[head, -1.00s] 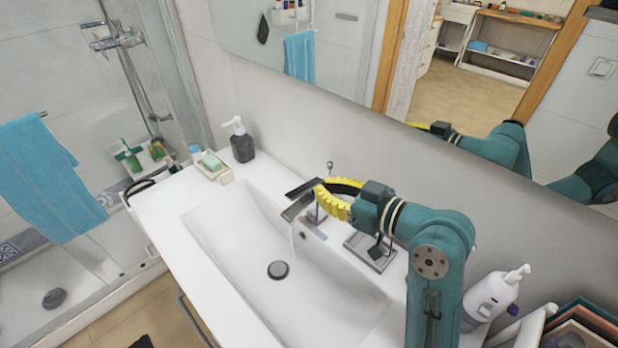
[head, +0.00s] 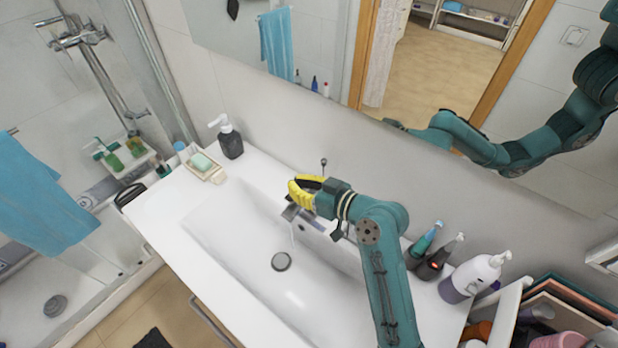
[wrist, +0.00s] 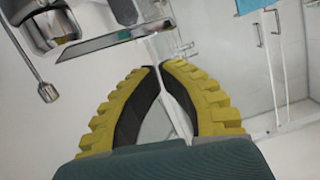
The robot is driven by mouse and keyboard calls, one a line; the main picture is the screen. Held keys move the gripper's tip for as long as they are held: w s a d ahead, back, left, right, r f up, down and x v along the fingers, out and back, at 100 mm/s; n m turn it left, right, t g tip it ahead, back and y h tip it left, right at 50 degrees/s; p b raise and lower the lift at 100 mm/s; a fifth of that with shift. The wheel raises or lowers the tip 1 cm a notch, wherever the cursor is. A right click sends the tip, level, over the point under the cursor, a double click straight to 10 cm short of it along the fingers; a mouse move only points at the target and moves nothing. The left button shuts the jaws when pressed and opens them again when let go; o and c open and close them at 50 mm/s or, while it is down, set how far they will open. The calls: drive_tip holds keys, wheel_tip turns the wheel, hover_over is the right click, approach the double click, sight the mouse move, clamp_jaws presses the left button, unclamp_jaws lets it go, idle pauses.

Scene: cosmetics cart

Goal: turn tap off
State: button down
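The chrome tap (head: 291,213) stands at the back of the white sink (head: 225,225), partly hidden under my gripper in the head view. A thin stream of water (head: 292,236) falls from its spout. In the wrist view the tap's metal body (wrist: 40,22) and a flat dark plate of it (wrist: 112,42) lie at the upper left, beyond the fingertips. My gripper (head: 291,187) has yellow ribbed fingers with black inner pads. In the wrist view my gripper's tips (wrist: 160,66) nearly meet, with nothing held between them. I cannot tell whether they touch the tap.
A dark soap dispenser (head: 231,141) and a soap dish (head: 203,168) stand at the counter's far left. Several bottles, including a white pump bottle (head: 474,277), stand right of my arm. A mirror (head: 290,45) covers the wall behind. The basin's left part is clear.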

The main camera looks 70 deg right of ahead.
drive_tip(key=shift+a+f, duration=0.15)
drive_tip(key=shift+f, duration=0.65)
drive_tip(key=shift+w+a+f+n+b, duration=0.15)
drive_tip(key=shift+f+n+b, duration=0.15)
drive_tip(key=shift+f+b, duration=0.75)
drive_tip(key=shift+r, duration=0.3)
drive_tip(key=shift+r, duration=0.35)
wheel_tip(320, 180, up, 4)
drive_tip(key=p, duration=0.3)
drive_tip(key=shift+f, duration=0.1)
drive_tip(key=b+v, duration=0.2)
drive_tip(key=v, duration=0.8)
